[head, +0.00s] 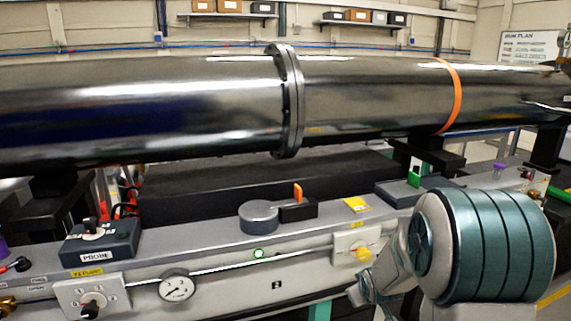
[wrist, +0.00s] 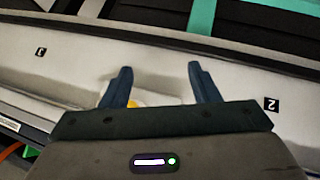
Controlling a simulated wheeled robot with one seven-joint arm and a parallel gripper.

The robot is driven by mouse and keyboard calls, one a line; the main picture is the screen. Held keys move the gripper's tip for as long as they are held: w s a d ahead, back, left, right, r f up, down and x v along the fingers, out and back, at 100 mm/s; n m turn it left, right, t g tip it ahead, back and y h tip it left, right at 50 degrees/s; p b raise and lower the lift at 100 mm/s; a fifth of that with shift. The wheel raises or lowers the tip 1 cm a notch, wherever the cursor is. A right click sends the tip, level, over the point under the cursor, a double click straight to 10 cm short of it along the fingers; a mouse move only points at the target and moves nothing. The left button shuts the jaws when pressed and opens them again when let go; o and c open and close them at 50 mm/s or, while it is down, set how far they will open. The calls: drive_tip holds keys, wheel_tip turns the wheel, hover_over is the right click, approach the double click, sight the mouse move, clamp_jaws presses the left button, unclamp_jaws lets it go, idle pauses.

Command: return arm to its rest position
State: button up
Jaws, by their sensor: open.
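My arm shows at the lower right of the head view as a large teal ribbed link with grey parts beside it. The fingertips cannot be made out there. In the wrist view my gripper (wrist: 158,82) is open, with two dark fingers spread apart and nothing between them. Beyond the fingers is the pale front panel (wrist: 225,95) of the bench, with a number 2 label to the right. A yellow knob (wrist: 133,103) shows partly behind the left finger.
A long steel beam pipe (head: 200,100) with a flange (head: 289,100) and an orange band spans the head view above the bench. On the ledge are a PROBE box (head: 97,243), a grey round device (head: 259,217) with an orange lever and a green-switch box (head: 412,190). A gauge (head: 177,286) sits on the front.

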drive_tip(key=s+a+r+m+g+p, duration=0.2)
drive_tip(key=s+r+p, duration=0.3)
drive_tip(key=s+r, duration=0.7)
drive_tip(key=s+a+r+m+g+p, duration=0.2)
drive_tip(key=s+r+p, duration=0.4)
drive_tip(key=s+r, duration=0.5)
drive_tip(key=s+a+g, duration=0.1)
drive_tip(key=s, duration=0.3)
drive_tip(key=shift+s+a+r+m+y+p, duration=0.3)
drive_tip(key=shift+a+r+m+y, duration=0.1)
